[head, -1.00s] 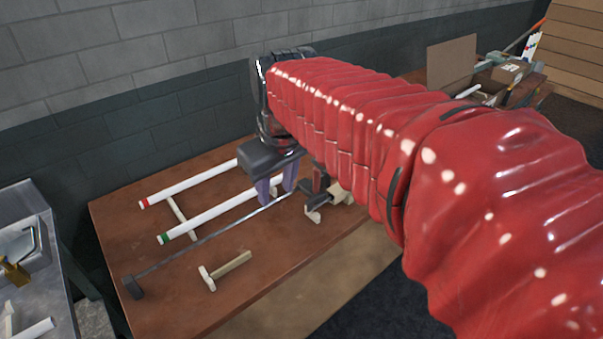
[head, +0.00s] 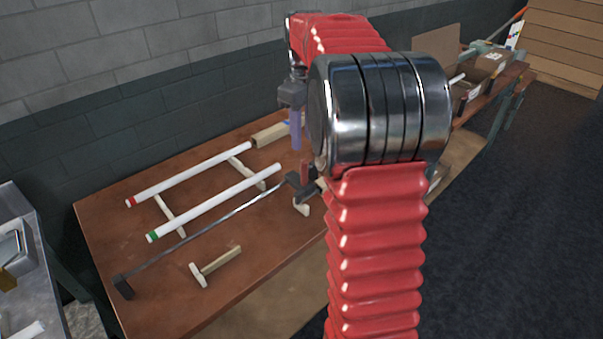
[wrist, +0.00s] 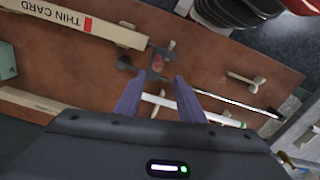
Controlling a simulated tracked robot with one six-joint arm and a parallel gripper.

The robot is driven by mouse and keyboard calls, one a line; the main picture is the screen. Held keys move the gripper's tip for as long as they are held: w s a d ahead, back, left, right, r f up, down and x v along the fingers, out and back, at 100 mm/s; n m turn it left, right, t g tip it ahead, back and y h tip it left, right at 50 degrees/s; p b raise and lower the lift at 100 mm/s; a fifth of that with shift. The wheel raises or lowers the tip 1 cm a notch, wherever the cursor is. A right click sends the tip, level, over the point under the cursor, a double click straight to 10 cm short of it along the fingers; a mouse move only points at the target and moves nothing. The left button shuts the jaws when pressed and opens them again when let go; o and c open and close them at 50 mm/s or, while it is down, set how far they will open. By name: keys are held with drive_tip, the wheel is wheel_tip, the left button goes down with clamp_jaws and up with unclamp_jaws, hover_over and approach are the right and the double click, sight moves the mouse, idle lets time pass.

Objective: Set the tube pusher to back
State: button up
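A long thin metal rod (head: 215,217) runs over the brown table beside the white tubes. It joins a dark block with a red part (head: 305,178), which I take to be the tube pusher. In the wrist view the red part (wrist: 157,63) lies beyond my fingertips and roughly between them. My gripper (head: 296,142) is above the table, behind the block in the head view. In the wrist view my gripper (wrist: 156,84) has its two purple fingers apart with nothing held between them. My arm hides part of the block's right side in the head view.
A green-ended tube (head: 215,202) and a red-ended tube (head: 190,174) rest on wooden supports. A small wooden T-piece (head: 215,265) lies near the front edge. A long box marked THIN CARD (wrist: 75,22) lies near the block.

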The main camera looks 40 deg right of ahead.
sight(304, 184)
drive_tip(key=shift+w+d+f, duration=0.1)
drive_tip(key=shift+d+f, duration=0.05)
drive_tip(key=shift+d, duration=0.2)
drive_tip(key=shift+f, duration=0.1)
wheel_tip(304, 184, down, 14)
drive_tip(key=shift+r, duration=0.2)
idle(0.5)
clamp_jaws()
idle(0.4)
